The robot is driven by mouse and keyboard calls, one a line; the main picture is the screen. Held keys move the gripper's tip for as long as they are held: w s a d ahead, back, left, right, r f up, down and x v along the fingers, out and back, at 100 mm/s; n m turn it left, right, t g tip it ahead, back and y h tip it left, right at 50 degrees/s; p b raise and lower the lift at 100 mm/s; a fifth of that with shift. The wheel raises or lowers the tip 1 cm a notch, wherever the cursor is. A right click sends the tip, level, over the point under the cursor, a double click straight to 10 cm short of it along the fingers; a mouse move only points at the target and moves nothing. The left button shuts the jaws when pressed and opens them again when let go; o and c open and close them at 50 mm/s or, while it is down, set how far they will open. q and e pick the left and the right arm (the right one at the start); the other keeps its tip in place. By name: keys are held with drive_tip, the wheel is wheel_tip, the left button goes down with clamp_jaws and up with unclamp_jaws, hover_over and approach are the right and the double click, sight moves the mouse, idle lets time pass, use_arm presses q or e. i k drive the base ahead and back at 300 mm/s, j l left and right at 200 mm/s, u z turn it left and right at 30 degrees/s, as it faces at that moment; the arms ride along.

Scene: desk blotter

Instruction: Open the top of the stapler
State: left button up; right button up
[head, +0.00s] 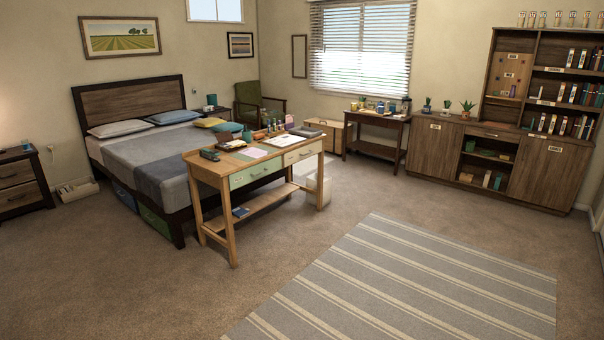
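A small wooden desk (262,196) with a pale green drawer stands in the middle of the room, at the foot of the bed. A dark green elongated object (210,154) lies at the left end of its top; it may be the stapler, but it is too small to be sure. I cannot tell whether its top is open or shut. Neither of my grippers is in view.
The desk top also holds a pink sheet (253,153) and several small items. A bed (165,150) stands behind the desk. A striped rug (400,285) lies to the right. A side table (375,122) and bookcase (540,110) line the far walls. The front carpet is clear.

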sight(214, 153)
drive_tip(key=i, duration=1.3)
drive_tip(key=i+l, duration=0.1)
drive_tip(key=i, duration=1.2)
drive_tip(key=i+u, duration=0.1)
drive_tip(key=i, duration=1.2)
drive_tip(key=i+l, duration=0.15)
drive_tip(key=i, duration=1.15)
drive_tip(key=i+l+u, duration=0.15)
drive_tip(key=i+u, duration=0.25)
drive_tip(key=i+l+u, duration=0.4)
drive_tip(key=i, duration=0.2)
drive_tip(key=i+l+u, duration=0.8)
drive_tip(key=l, duration=0.15)
drive_tip(key=k+u, duration=0.2)
drive_tip(key=u, duration=0.2)
drive_tip(key=k+u, duration=0.2)
drive_tip(key=u, duration=0.15)
drive_tip(key=k+j+u, duration=0.2)
drive_tip(key=u, duration=0.2)
drive_tip(key=k+j+u, duration=0.15)
drive_tip(key=u, duration=0.2)
